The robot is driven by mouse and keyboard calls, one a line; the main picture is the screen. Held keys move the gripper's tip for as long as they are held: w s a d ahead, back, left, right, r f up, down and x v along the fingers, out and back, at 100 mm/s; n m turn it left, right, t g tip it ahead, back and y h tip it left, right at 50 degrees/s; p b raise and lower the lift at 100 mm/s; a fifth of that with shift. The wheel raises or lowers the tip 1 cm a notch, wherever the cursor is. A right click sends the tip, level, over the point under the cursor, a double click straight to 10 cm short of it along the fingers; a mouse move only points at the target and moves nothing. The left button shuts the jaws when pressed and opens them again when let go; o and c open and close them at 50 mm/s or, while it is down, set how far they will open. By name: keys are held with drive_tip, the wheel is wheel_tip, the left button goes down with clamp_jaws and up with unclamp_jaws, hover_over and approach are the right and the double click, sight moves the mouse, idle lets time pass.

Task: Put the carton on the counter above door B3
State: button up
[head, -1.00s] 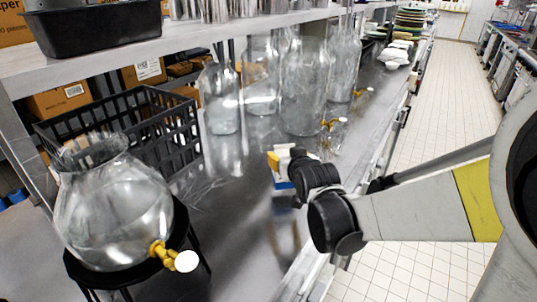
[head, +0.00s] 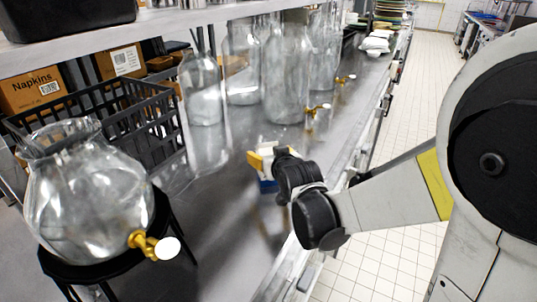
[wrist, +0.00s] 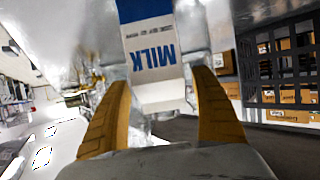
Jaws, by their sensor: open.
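The carton (wrist: 155,55) is white and blue with the word MILK on it. My gripper is open. In the head view my gripper (head: 262,160) is at the carton (head: 267,186) on the steel counter (head: 215,225), and mostly hides it; a blue part shows below the fingers. Door B3 and its label cannot be made out in either view.
A glass dispenser (head: 85,200) with a yellow tap sits on a black stand at the left. A black crate (head: 150,125) is behind it. Several tall glass jars (head: 287,85) stand beyond the carton. A shelf (head: 160,37) overhangs the counter. Tiled floor lies right.

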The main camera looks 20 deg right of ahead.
drive_tip(key=shift+r, duration=0.15)
drive_tip(key=shift+s+r+p, duration=0.2)
drive_tip(key=shift+p, duration=0.1)
drive_tip(key=s+r+g+p, duration=0.2)
drive_tip(key=s+g, duration=0.1)
drive_tip(key=s, duration=1)
drive_tip(key=s+r+g+p, duration=0.1)
drive_tip(key=s+g+p, duration=0.1)
drive_tip(key=s, duration=1.2)
drive_tip(key=shift+s+d+r+g, duration=0.3)
drive_tip(key=shift+r+g, duration=0.05)
drive_tip(key=shift+g, duration=0.45)
